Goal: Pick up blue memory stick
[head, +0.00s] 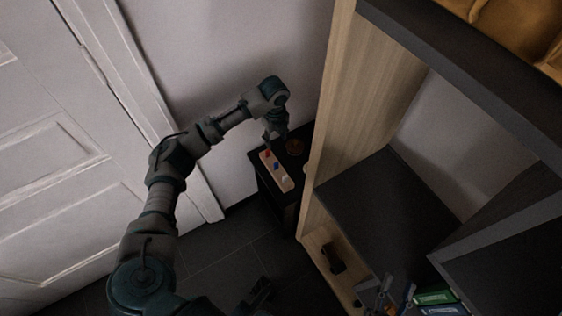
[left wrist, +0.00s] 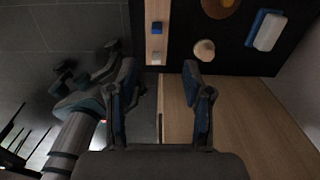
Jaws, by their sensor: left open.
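A small blue block, which looks like the blue memory stick (head: 277,166), lies on a narrow wooden strip (head: 264,161) between a red piece (head: 268,154) and a white piece (head: 287,178). In the left wrist view the blue memory stick (left wrist: 156,28) is on the strip, beyond the fingertips. My left gripper (head: 274,138) is just above the far end of the strip. In the left wrist view my left gripper (left wrist: 162,80) is open and empty. Grey finger-like parts (head: 388,293) at the bottom of the head view look like my right gripper; its jaws are unclear.
The strip lies on a small black table (head: 283,203) between the wall and a wooden shelf unit (head: 340,110). A round brown item (head: 296,147) is on it. The left wrist view shows a white cup-like item (left wrist: 204,50) and a white-and-blue box (left wrist: 269,31). A door is left.

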